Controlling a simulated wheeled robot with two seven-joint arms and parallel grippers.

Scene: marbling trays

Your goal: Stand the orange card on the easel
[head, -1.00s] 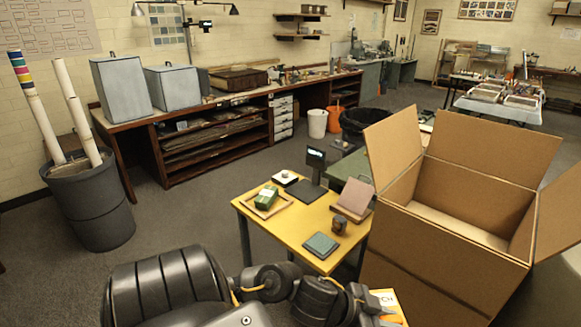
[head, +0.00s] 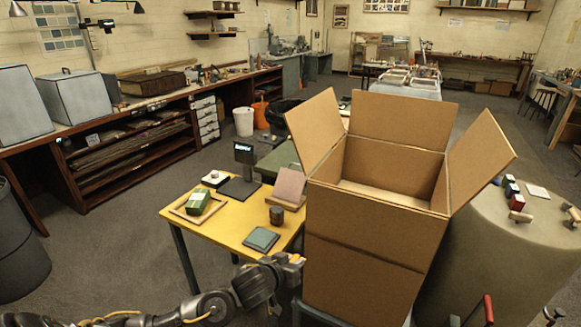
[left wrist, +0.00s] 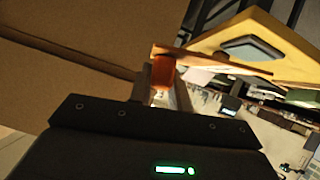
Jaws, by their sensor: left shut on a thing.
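My left gripper (head: 292,264) is low in the head view, in front of the yellow table and beside the big carton. It is shut on the orange card, of which only a small orange patch (head: 296,258) shows there. In the left wrist view the card (left wrist: 215,63) is nearly edge-on, a thin strip reaching right from the fingers (left wrist: 160,85). Its printed face is hidden. The easel (head: 289,188), a small wooden stand with a pinkish-brown leaning back, stands at the table's right rear. The card is apart from it. My right gripper is out of view.
The yellow table (head: 215,238) bears a teal pad (head: 261,239), a dark cup (head: 276,215), a green box (head: 198,201) in a wooden frame, and a scale (head: 240,185). An open carton (head: 365,240) stands close on the right. A beige table (head: 480,235) with stamps lies beyond.

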